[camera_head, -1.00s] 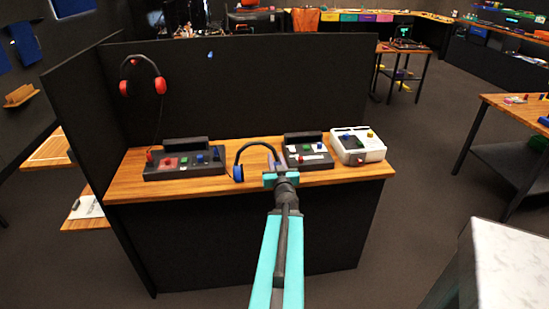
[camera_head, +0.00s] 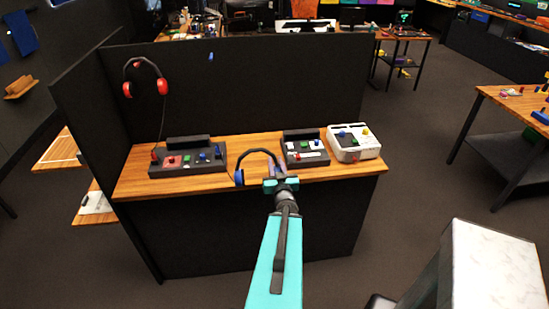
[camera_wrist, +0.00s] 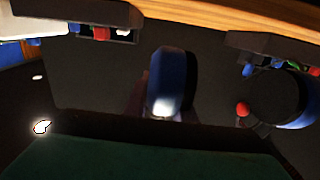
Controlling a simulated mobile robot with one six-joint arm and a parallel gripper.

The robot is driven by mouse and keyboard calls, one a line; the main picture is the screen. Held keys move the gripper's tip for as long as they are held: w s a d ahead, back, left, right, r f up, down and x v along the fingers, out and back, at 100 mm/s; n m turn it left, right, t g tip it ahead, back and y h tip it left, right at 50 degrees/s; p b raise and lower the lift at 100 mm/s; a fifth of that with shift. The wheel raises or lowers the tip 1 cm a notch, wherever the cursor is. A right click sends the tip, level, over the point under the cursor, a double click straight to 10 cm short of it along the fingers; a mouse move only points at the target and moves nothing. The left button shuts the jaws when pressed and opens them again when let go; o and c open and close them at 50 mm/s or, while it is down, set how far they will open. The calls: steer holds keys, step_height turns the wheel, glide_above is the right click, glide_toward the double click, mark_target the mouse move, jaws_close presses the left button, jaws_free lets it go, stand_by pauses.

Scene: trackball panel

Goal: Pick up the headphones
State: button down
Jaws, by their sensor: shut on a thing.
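The blue headphones with a dark headband (camera_head: 262,151) are at the front edge of the wooden counter in the head view. Their left blue ear cup (camera_head: 239,177) shows over the counter front; the right one is mostly hidden by my gripper. My gripper (camera_head: 281,182) is shut on the headphones at that right side. In the wrist view, a blue ear cup (camera_wrist: 167,80) sits at the middle, at the jaws, and the other cup (camera_wrist: 298,114) is at the right. Red headphones (camera_head: 145,78) hang on the dark back panel.
The wooden counter (camera_head: 128,184) carries a dark control box (camera_head: 188,158) at left, another dark control box (camera_head: 305,149) behind my gripper, and a white box (camera_head: 353,144) at right. A dark side panel stands at left. A marble-topped table (camera_head: 495,265) is at lower right.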

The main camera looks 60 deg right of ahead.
steer(key=shift+s+a+r+p, duration=0.15)
steer(key=shift+s+a+p, duration=0.15)
steer(key=shift+a+p, duration=0.25)
stand_by(0.4)
